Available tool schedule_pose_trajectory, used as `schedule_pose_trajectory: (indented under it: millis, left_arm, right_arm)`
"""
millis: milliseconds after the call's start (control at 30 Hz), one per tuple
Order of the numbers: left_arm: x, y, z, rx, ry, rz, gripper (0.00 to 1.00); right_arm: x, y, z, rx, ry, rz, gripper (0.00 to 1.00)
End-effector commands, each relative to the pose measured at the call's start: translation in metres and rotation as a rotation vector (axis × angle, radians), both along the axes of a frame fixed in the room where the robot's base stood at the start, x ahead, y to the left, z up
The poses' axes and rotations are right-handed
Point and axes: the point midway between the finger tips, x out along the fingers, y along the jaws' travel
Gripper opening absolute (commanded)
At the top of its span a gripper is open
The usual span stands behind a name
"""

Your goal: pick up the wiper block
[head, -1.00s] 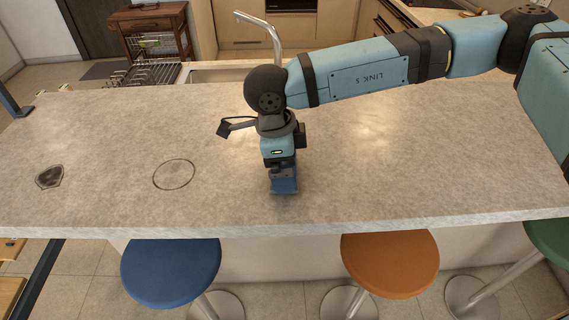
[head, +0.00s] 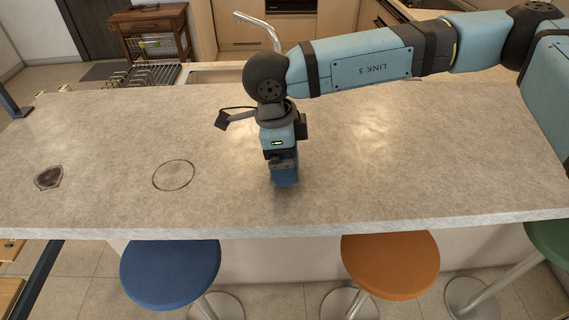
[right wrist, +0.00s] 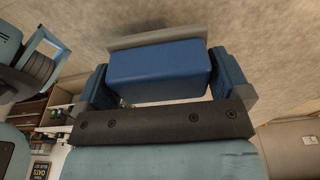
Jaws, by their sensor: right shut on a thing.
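The wiper block is a blue block (head: 285,178) with a grey layer along its far side in the right wrist view (right wrist: 158,72). My right gripper (head: 284,168) points down over the counter, shut on the block, with one dark blue finger on each side of it. In the head view the block is partly hidden by the gripper and appears just above the counter, with a dark shadow under it. My left gripper is in neither current view.
The grey stone counter (head: 400,160) has a dark stain (head: 48,177) and a thin dark ring (head: 173,175) to the left. A sink with a tap (head: 262,30) and a dish rack (head: 150,73) lie behind. Blue (head: 170,272) and orange (head: 390,263) stools stand in front.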

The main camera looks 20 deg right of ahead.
Motion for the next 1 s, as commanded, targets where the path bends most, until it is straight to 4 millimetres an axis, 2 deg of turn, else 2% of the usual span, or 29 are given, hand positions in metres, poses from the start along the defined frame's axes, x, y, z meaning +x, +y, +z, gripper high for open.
schedule_pose_trajectory:
  millis: [167,400,600,800,1000]
  left_arm:
    - [0.000,0.000,-0.007,-0.001,-0.002,0.000,0.43]
    - [0.000,0.000,-0.017,-0.001,-0.002,0.000,0.43]
    - [0.000,0.000,-0.022,-0.001,0.001,0.001,0.43]
    - [-0.001,0.000,-0.024,0.000,0.003,0.000,0.43]
    - [0.000,0.000,-0.024,0.000,0.002,0.001,0.43]
  right_arm:
    - [0.001,0.000,0.042,0.002,-0.005,0.001,0.70]
    - [0.001,0.001,0.112,0.003,-0.004,0.000,0.70]
    - [0.000,0.001,0.154,0.002,-0.003,0.000,0.70]
    - [0.000,0.001,0.172,0.001,0.000,0.001,0.70]
    - [0.000,0.000,0.175,0.000,0.000,0.001,0.70]
